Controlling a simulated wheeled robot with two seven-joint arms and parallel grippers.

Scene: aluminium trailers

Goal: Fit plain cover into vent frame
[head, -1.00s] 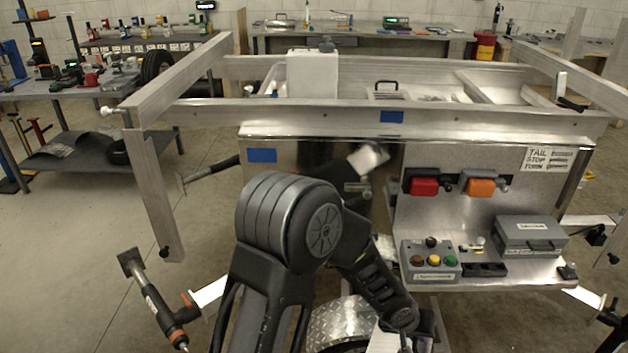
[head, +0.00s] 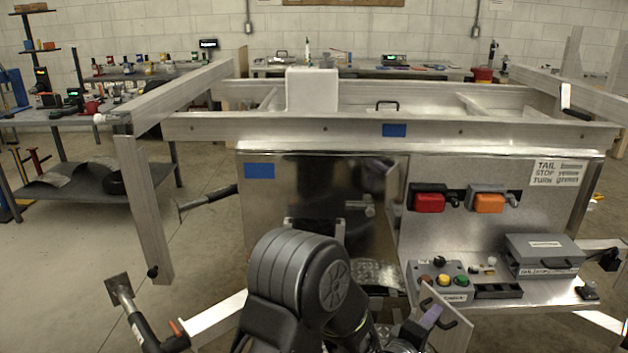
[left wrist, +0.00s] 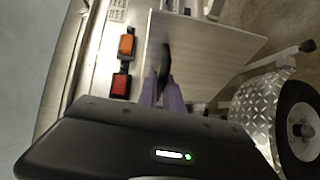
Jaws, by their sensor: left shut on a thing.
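The plain cover (head: 450,328) is a flat light panel with a black handle, at the bottom of the head view, partly cut off by the picture edge. It shows larger in the left wrist view (left wrist: 215,45). My left gripper (head: 432,316) has purple fingertips, and they (left wrist: 163,88) are shut on the black handle. My right gripper is not in view.
A shelf holds a button box (head: 440,282) and a grey case (head: 543,255). Red (head: 428,200) and orange (head: 488,201) lamps are on the panel above. A white box (head: 312,90) stands in the trailer bed. A wheel (left wrist: 298,125) under a tread-plate fender is close by the cover.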

